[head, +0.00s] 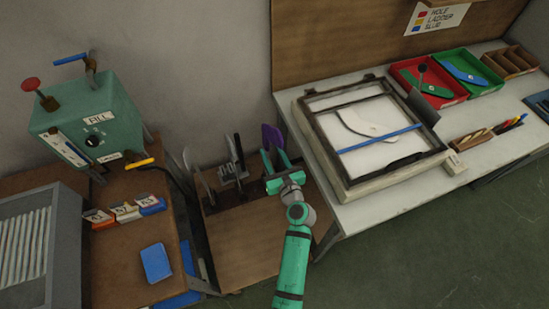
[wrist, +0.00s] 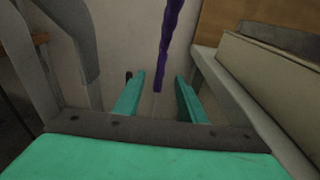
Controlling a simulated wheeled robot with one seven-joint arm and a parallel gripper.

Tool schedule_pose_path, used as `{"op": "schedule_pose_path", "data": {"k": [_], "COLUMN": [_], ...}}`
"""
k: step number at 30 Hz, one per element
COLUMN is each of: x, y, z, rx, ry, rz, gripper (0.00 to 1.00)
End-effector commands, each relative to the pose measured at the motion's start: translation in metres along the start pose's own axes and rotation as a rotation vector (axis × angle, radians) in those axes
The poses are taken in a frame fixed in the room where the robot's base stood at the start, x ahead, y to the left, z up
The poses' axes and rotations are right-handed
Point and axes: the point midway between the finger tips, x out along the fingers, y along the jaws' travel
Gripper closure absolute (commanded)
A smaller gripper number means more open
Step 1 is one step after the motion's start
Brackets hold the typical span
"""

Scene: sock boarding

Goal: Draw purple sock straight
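A purple sock (head: 271,136) stands upright at the right end of the wooden rack, just beyond my gripper (head: 273,153). In the wrist view the sock (wrist: 171,42) is a narrow, slightly wavy upright strip, seen nearly edge-on. Its lower end shows in the gap between my two green fingertips (wrist: 159,78). The fingers are apart, with a gap on both sides of the strip, and I see no contact. How far the sock lies from the fingertips in depth I cannot tell. In the head view my gripper partly hides the sock's lower part.
Grey sock boards (head: 206,188) stand in the wooden rack (head: 262,235) left of my gripper. A framed light table (head: 342,190) with a pale sock shape and blue bar is on the right. Red (head: 440,102) and green (head: 489,87) trays lie behind. A green machine (head: 85,125) stands left.

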Motion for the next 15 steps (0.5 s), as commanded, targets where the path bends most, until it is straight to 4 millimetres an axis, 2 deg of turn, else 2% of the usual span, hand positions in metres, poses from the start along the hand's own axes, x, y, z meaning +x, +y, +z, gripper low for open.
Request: {"op": "schedule_pose_path", "data": {"k": [15], "x": [0.044], "y": [0.001], "z": [0.0], "rx": [-0.001], "ry": [0.0], "rz": [0.002], "gripper": [0.62]}}
